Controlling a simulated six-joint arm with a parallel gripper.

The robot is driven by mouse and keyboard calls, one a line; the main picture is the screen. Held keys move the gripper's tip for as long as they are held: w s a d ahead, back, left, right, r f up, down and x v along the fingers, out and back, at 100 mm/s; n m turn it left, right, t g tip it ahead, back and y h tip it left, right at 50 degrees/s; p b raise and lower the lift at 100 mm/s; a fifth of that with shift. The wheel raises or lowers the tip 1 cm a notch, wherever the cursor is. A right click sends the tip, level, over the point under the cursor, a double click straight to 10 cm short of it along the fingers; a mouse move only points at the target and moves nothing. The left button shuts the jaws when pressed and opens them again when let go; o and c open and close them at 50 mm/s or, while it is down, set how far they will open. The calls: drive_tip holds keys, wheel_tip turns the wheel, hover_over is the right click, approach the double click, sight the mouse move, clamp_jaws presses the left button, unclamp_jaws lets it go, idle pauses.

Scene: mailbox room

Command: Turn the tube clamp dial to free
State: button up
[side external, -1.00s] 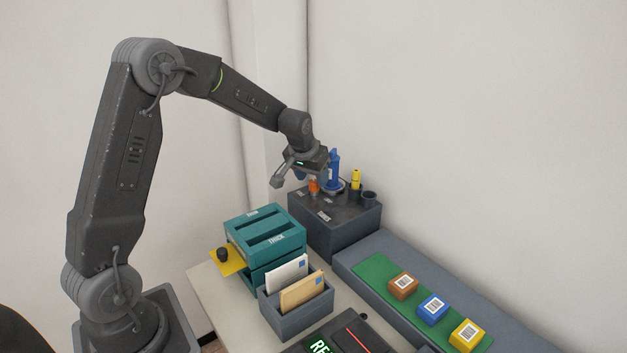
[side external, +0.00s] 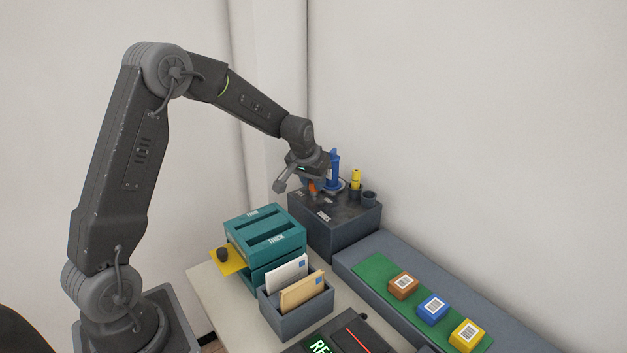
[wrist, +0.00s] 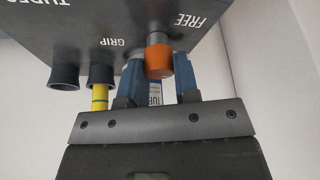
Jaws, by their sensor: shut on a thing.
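The orange tube clamp dial (side external: 313,187) is on the top of the dark grey box (side external: 341,235), mostly covered by my gripper in the side view. In the wrist view the dial (wrist: 159,61) lies between the blue fingers of my gripper (wrist: 158,66), with the words GRIP to its left and FREE to its right. My gripper (side external: 312,182) is shut on the dial. A blue tube (side external: 335,168) stands upright just behind it on the box; part of its label shows between the fingers in the wrist view. The dial's exact setting is hard to tell.
A yellow tube (side external: 355,180) stands in a dark holder right of the blue tube, beside an empty holder (side external: 369,198). Teal slotted boxes (side external: 264,238) and a grey letter bin (side external: 297,314) stand in front. Small parcels lie on a green strip (side external: 375,270) at right.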

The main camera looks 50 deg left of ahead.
drive_tip(key=shift+d+n+g+y, duration=0.1)
drive_tip(key=shift+n+g+y, duration=0.2)
drive_tip(key=shift+n, duration=0.85)
drive_tip(key=shift+n+g+y, duration=0.2)
drive_tip(key=shift+n+y, duration=0.2)
drive_tip(key=shift+n, duration=0.75)
drive_tip(key=o, duration=0.9)
drive_tip(key=v, duration=1.3)
drive_tip(key=shift+r, duration=0.35)
drive_tip(key=shift+s+d, duration=0.2)
